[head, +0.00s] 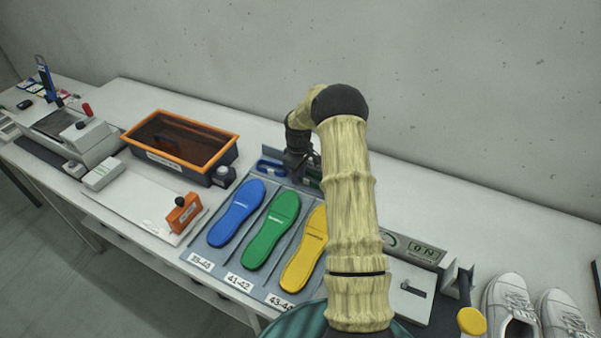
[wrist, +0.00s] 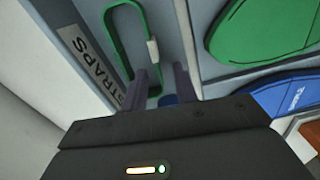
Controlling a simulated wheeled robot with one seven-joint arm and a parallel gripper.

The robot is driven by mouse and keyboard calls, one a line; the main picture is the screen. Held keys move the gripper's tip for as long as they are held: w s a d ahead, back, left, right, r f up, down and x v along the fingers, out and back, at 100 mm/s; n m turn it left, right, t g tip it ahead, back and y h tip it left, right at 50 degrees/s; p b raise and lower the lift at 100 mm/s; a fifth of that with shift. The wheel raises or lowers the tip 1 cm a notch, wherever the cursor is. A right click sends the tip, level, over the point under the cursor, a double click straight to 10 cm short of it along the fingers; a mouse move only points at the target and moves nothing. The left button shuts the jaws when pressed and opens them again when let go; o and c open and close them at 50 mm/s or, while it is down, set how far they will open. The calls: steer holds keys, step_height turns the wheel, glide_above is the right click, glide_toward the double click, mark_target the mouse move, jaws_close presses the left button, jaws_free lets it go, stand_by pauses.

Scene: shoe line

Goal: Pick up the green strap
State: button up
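The green strap (wrist: 118,58) is a thin loop with a pale buckle on one side, lying in the straps compartment in the wrist view. In the head view only a small dark green part (head: 314,182) shows beside my arm. My gripper (wrist: 161,72) is open, its two fingers apart at the near end of the green strap. The buckled side of the loop runs down toward the gap between the fingers. Whether the fingers touch it cannot be told. In the head view my gripper (head: 301,166) is low over the back of the tray, partly hidden by the arm.
A blue strap (head: 271,168) lies left of my gripper; a bit of blue (wrist: 168,100) shows between the fingers. Blue (head: 237,212), green (head: 271,230) and yellow (head: 304,252) insoles lie in front. An orange-rimmed bin (head: 222,159) stands left. White shoes (head: 509,305) stand right.

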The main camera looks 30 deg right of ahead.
stand_by(0.5)
jaws_close()
step_height(320, 180, up, 10)
steer(key=b, duration=0.2)
stand_by(0.4)
stand_by(0.4)
